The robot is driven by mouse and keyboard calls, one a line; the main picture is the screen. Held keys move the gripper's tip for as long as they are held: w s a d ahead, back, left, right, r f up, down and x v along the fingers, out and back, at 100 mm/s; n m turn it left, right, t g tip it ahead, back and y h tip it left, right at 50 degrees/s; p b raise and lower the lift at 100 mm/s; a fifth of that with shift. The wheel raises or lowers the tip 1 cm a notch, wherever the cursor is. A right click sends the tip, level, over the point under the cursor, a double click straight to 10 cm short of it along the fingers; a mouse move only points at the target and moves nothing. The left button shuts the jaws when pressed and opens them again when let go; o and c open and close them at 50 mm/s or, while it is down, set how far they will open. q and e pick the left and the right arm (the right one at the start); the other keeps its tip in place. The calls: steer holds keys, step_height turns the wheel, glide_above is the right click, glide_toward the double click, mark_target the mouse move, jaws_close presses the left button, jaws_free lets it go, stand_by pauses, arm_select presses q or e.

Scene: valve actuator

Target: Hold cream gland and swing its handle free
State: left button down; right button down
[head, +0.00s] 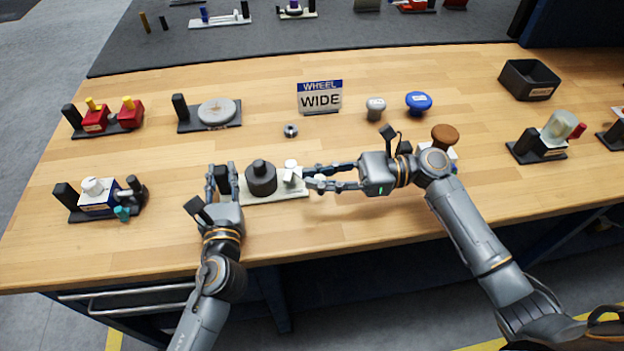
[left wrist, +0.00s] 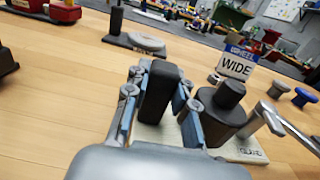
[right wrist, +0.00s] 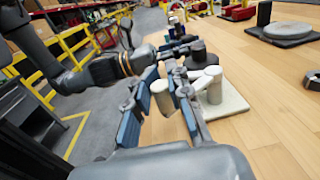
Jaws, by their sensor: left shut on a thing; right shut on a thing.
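The cream gland has a cream base plate (head: 285,194), a dark round body (head: 261,179) and a black upright block (left wrist: 160,90) at its left end. A cream handle with a post (head: 290,170) sits at its right end. My left gripper (head: 220,172) is shut on the black block, with one finger on each side in the left wrist view. My right gripper (head: 312,178) reaches in from the right and is shut on the cream handle (right wrist: 161,97). The handle's grip lies between its fingers, beside the cream post (right wrist: 211,84). The gland stands flat on the bench.
A "WHEEL WIDE" sign (head: 320,97), a small metal ring (head: 290,131), a grey knob (head: 375,108) and a blue knob (head: 418,102) stand behind. A blue-and-white valve unit (head: 98,195) is at left. A brown-topped unit (head: 445,137) stands behind my right arm.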

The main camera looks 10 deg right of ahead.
arm_select(q)
steer(key=shift+a+f, duration=0.2)
steer(key=shift+f, duration=0.1)
arm_select(e)
steer(key=shift+w+d+f, duration=0.15)
steer(key=shift+d, duration=0.15)
arm_select(q)
steer(key=shift+d, duration=0.15)
arm_select(e)
steer(key=c, duration=1.2)
jaws_free()
steer(key=shift+d, duration=0.1)
steer(key=d, duration=0.8)
steer(key=s+d, duration=0.1)
steer(key=d, duration=0.3)
